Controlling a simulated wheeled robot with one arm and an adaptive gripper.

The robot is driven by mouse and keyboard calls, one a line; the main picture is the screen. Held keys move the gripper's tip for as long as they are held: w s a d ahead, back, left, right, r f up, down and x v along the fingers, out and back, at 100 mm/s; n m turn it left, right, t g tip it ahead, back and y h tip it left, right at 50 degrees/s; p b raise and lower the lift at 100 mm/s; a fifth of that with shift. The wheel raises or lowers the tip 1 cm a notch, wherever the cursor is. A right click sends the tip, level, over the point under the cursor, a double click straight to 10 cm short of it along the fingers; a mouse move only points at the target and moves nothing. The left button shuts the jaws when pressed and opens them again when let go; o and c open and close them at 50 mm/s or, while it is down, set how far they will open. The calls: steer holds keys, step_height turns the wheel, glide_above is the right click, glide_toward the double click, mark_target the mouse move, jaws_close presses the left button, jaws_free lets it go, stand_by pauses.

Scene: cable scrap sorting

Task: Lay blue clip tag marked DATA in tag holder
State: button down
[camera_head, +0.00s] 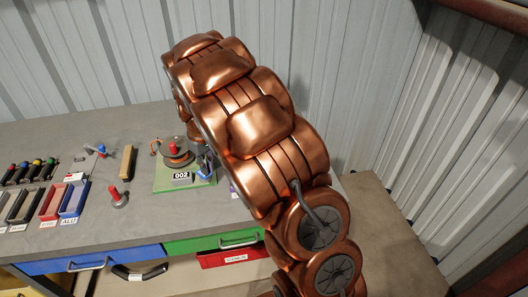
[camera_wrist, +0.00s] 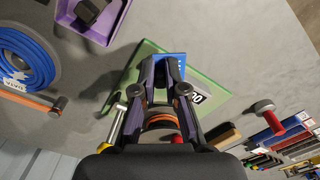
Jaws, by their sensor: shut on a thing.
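In the wrist view, my gripper (camera_wrist: 166,72) is shut on a blue tag (camera_wrist: 172,58). The tag shows between and just beyond the fingertips, and I cannot read any marking on it. It is over the far part of a green board (camera_wrist: 140,60). In the head view, the green board (camera_head: 165,187) carries a reel (camera_head: 176,152) and a 002 label (camera_head: 182,177). My copper arm hides most of the gripper there. I cannot make out the tag holder as a separate part, nor whether the tag touches the board.
In the head view, a red-topped piece (camera_head: 118,197), a wooden block (camera_head: 128,162) and small bins (camera_head: 74,200) stand left.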

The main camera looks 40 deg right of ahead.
steer(key=d+n+b, duration=0.1)
steer(key=d, duration=0.2)
steer(key=s+d+n+b, duration=0.1)
steer(key=d+n, duration=0.1)
steer(key=d, duration=0.1)
steer(key=s+d+n+b, duration=0.1)
steer(key=d+n, duration=0.1)
steer(key=d, duration=0.1)
steer(key=shift+s+d, duration=0.1)
steer(key=shift+d, duration=0.3)
steer(key=s+d+n+b, duration=0.2)
steer(key=s+d+n, duration=0.3)
steer(key=d, duration=0.4)
steer(key=shift+n, duration=0.4)
steer(key=shift+w+a+f+b, duration=0.1)
steer(key=shift+w+f+b, duration=0.1)
steer(key=shift+f, duration=0.7)
steer(key=shift+w+a+f+b, duration=0.1)
steer(key=shift+w+f+b, duration=0.05)
steer(key=shift+f, duration=0.75)
steer(key=shift+w+a+f+b, duration=0.1)
steer(key=shift+w+f+b, duration=0.1)
steer(key=shift+f, duration=0.7)
steer(key=shift+d, duration=0.15)
steer(key=shift+f+b, duration=0.55)
steer(key=shift+f, duration=0.05)
steer(key=c, duration=1.1)
jaws_free()
steer(key=shift+c, duration=0.2)
